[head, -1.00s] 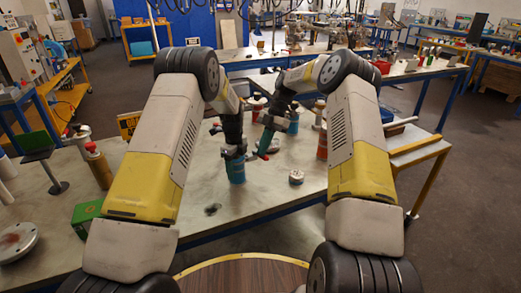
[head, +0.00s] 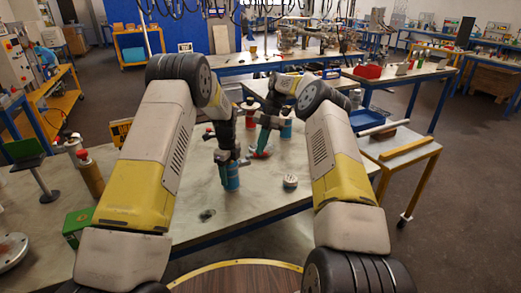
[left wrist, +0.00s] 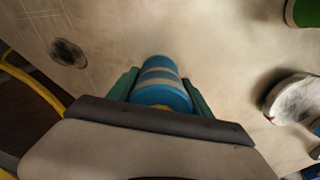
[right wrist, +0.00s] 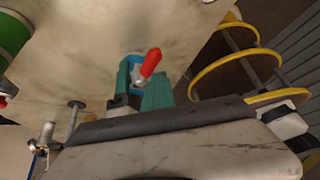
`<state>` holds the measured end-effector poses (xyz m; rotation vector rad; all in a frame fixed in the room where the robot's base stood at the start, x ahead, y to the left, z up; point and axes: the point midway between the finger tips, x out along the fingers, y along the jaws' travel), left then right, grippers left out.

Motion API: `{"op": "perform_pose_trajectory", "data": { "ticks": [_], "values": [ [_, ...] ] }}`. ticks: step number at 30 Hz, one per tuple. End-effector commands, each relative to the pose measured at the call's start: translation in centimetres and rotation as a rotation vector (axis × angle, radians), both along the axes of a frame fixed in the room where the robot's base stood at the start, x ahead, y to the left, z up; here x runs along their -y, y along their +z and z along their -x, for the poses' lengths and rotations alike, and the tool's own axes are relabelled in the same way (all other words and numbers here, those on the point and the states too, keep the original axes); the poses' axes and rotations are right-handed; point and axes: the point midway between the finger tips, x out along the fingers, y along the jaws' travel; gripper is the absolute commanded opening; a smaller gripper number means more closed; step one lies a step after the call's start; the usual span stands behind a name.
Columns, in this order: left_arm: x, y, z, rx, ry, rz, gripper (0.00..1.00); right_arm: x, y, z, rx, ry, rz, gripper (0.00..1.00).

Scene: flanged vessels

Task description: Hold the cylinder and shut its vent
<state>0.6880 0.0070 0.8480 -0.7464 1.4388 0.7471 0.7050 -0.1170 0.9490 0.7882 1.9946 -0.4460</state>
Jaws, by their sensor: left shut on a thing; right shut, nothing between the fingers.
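The blue cylinder (head: 230,177) stands at the front of the grey table. It also shows in the left wrist view (left wrist: 160,86) with pale bands around its body. My left gripper (head: 229,160) is shut around it, one finger on each side. My right gripper (head: 259,146) is beyond it and a little to the right, shut and empty. In the right wrist view a red-handled lever (right wrist: 151,62) shows at the green fingers of that gripper, on or beside a blue part. I cannot tell whether it touches them or belongs to the held cylinder, whose top is hidden.
A white round piece (head: 290,181) lies right of the cylinder. A red-topped tan bottle (head: 90,172), a green box (head: 77,224) and a green plate on a stand (head: 27,155) are at the left. A cart (head: 400,150) stands at the right.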

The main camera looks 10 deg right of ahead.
Motion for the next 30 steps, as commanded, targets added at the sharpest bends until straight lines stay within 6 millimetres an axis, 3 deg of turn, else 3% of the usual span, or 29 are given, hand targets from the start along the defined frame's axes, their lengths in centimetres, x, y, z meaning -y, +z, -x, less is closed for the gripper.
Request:
{"op": "perform_pose_trajectory", "data": {
  "ticks": [12,30],
  "values": [
    [0.1,0.1,0.1,-0.001,-0.004,0.000,0.00,0.0,-0.1,-1.2,0.005,-0.003,0.002,0.00],
    [0.2,-0.1,0.2,-0.005,-0.006,0.000,0.00,-0.1,-0.1,-1.4,0.004,-0.002,0.001,0.00]
  ]
}}
